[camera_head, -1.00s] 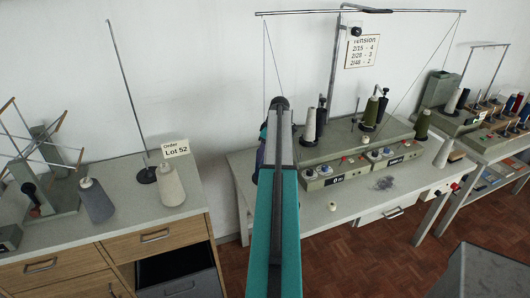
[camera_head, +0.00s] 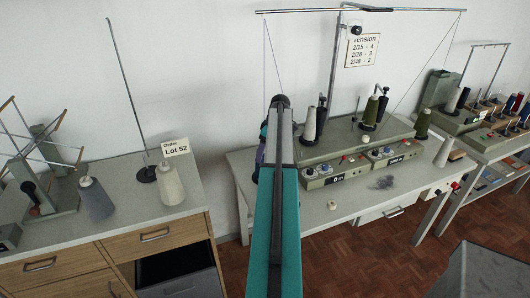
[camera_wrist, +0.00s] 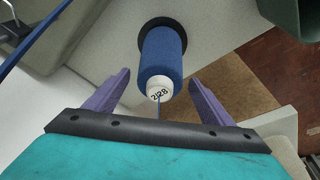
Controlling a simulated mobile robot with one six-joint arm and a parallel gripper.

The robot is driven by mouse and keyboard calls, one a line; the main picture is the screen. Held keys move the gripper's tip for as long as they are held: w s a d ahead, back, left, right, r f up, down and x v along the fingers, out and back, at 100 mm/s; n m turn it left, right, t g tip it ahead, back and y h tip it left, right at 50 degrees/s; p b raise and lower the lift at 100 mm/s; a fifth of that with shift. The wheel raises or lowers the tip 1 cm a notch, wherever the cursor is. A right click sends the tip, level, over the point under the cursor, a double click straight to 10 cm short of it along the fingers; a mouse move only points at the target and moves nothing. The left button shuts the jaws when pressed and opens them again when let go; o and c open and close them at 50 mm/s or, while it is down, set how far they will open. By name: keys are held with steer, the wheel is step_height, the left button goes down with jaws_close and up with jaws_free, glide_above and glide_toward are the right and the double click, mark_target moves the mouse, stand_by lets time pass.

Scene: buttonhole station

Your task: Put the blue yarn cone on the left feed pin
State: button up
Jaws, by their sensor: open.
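The blue yarn cone (camera_wrist: 162,58) shows in the wrist view, its white tip marked 2/28 facing the camera and its far end at a dark round base. My gripper (camera_wrist: 159,77) is open, its purple fingers on either side of the cone with gaps between. I cannot tell which pin is the left feed pin. The winding machine (camera_head: 350,150) has a pale cone (camera_head: 310,124) at its left and an olive cone (camera_head: 370,112) near its middle.
Another olive cone (camera_head: 422,124) is at the machine's right end. A pale cone (camera_head: 443,152) and grey fluff (camera_head: 384,182) are on the worktable. A second machine (camera_head: 455,122) is at right.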

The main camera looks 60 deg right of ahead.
steer(key=b+v, duration=0.3)
steer(key=v, duration=1)
steer(key=shift+b, duration=0.3)
steer(key=shift+s+r, duration=0.1)
steer(key=shift+s, duration=0.05)
stand_by(0.7)
